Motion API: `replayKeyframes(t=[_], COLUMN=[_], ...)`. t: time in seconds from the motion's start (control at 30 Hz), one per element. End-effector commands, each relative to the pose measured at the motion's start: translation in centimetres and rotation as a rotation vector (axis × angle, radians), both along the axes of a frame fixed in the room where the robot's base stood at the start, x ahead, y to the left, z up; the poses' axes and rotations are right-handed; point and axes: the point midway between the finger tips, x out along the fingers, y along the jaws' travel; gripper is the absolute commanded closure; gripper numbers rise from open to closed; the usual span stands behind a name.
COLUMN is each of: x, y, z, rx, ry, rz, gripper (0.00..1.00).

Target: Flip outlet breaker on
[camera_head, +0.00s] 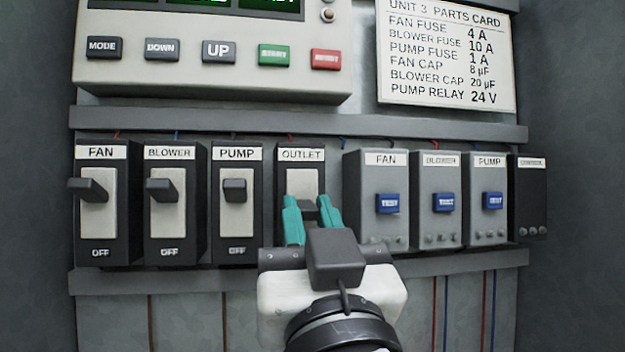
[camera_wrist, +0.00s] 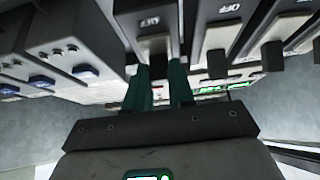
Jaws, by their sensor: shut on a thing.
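The outlet breaker (camera_head: 301,182) is a black unit with a pale face plate, fourth from the left in the breaker row, labelled OUTLET. My gripper (camera_head: 311,208) is in front of it, with teal fingers shut on its dark toggle (camera_head: 310,211). My gripper hides the lower part of the breaker, so its lower lettering and the toggle's exact position cannot be read. In the wrist view the two teal fingers (camera_wrist: 160,82) reach to the outlet breaker's pale face (camera_wrist: 153,44).
The fan breaker (camera_head: 97,222), blower breaker (camera_head: 173,220) and pump breaker (camera_head: 236,216) stand close on the left, with OFF at their lower ends. Grey relays with blue TEST buttons (camera_head: 388,203) stand close on the right. A control panel (camera_head: 200,78) and parts card (camera_head: 447,55) are above.

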Motion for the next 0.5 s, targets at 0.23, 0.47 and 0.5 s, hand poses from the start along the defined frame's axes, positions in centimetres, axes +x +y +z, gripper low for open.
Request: replayKeyframes(t=[0.23, 0.47, 0.5], x=[-0.2, -0.3, -0.3], y=[0.0, 0.0, 0.0], z=[1.9, 2.5, 2.5], rx=[-0.043, -0.085, -0.092], ry=[0.155, 0.295, 0.320], rz=[0.003, 0.004, 0.004], gripper=[1.00, 1.00, 1.00])
